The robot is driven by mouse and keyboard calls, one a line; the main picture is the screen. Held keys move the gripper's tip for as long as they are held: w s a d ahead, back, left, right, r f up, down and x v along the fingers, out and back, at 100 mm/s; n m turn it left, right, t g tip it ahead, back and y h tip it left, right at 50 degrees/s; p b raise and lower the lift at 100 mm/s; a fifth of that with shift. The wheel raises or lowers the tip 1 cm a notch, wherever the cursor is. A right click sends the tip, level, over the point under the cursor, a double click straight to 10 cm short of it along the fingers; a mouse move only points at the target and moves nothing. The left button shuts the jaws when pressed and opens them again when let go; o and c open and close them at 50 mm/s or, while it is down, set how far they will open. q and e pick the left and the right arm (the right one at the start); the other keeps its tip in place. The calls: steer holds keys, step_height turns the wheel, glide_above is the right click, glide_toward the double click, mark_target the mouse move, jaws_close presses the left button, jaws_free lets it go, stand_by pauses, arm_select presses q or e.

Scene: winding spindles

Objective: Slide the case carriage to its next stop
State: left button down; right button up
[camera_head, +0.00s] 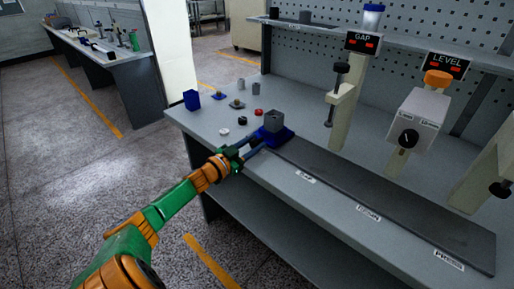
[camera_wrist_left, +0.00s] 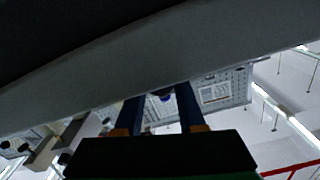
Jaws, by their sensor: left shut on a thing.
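The case carriage, a blue base (camera_head: 284,135) with a grey hollow case (camera_head: 273,121) on it, stands at the left end of a long dark track (camera_head: 400,205) on the bench. My left gripper (camera_head: 261,141) reaches in from the left and is shut on the carriage at its near left side. In the left wrist view, the two dark fingers (camera_wrist_left: 160,100) stand on either side of a small blue part, mostly hidden behind a grey edge. The exact grip is too small to make out. My right gripper is in neither view.
Three labels, one being (camera_head: 368,213), line the bench front beside the track. Behind it stand the GAP post (camera_head: 345,105), the LEVEL post (camera_head: 415,120) and another post (camera_head: 485,180). Small parts and a blue bin (camera_head: 192,99) lie at left. The track right of the carriage is clear.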

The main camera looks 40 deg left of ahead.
arm_select(q)
steer(key=shift+a+r, duration=0.1)
steer(key=shift+a, duration=0.05)
steer(key=c, duration=0.8)
jaws_free()
steer(key=o, duration=0.3)
steer(key=shift+a, duration=0.2)
steer(key=shift+s, duration=0.35)
steer(key=s+p, duration=0.1)
steer(key=s, duration=0.5)
steer(key=shift+s, duration=0.2)
steer(key=shift+a+f, duration=0.1)
steer(key=shift+f, duration=0.1)
